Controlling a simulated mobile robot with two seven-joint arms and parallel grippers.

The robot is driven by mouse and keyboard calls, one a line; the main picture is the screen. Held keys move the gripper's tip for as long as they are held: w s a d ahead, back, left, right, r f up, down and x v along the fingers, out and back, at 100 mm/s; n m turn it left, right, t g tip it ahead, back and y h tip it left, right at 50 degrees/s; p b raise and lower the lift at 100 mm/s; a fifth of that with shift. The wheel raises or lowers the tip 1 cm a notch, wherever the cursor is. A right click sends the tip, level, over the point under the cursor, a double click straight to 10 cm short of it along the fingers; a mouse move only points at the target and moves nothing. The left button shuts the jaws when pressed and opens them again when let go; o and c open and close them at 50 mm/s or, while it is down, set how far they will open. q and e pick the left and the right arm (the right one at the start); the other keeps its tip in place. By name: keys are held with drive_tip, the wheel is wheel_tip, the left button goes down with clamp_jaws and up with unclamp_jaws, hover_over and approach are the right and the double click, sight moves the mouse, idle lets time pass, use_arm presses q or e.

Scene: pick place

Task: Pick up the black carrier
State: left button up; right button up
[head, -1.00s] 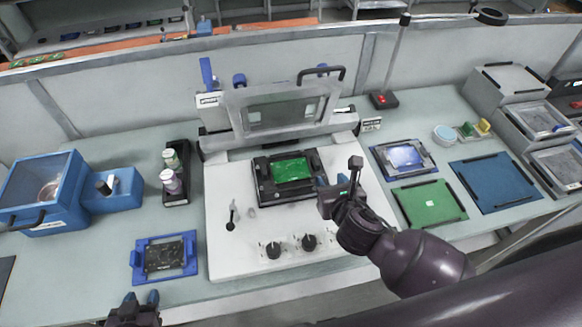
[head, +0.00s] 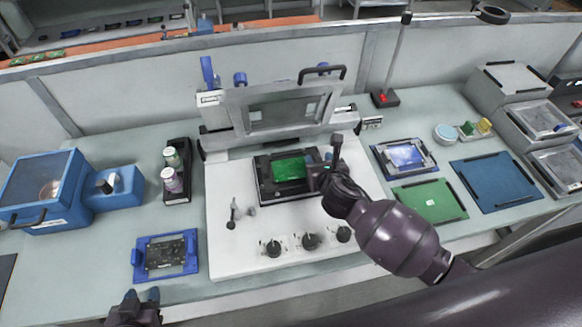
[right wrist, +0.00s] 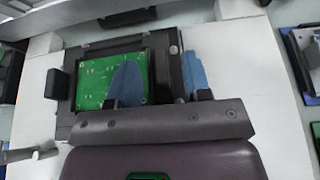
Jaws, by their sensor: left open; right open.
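The black carrier (head: 265,187) lies on the white machine base and holds a green circuit board (head: 290,168). In the right wrist view the carrier (right wrist: 103,47) and its board (right wrist: 98,85) fill the upper left. My right gripper (head: 322,165) is at the carrier's right side. In the right wrist view my right gripper (right wrist: 160,80) is open, with one blue fingertip over the board and the other beyond the carrier's right edge. Whether the fingers touch the carrier cannot be told. My left gripper (head: 141,298) is open and empty at the lower left, apart from the carrier.
The machine's raised windowed frame (head: 285,112) stands behind the carrier, and knobs (head: 310,241) line its front. A blue-framed board (head: 165,254) lies at left. Bottles in a black rack (head: 176,172) stand beside the machine. Green (head: 430,201) and blue mats (head: 497,182) lie at right.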

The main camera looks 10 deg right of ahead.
drive_tip(key=shift+w+f, duration=0.3)
drive_tip(key=shift+w, duration=0.3)
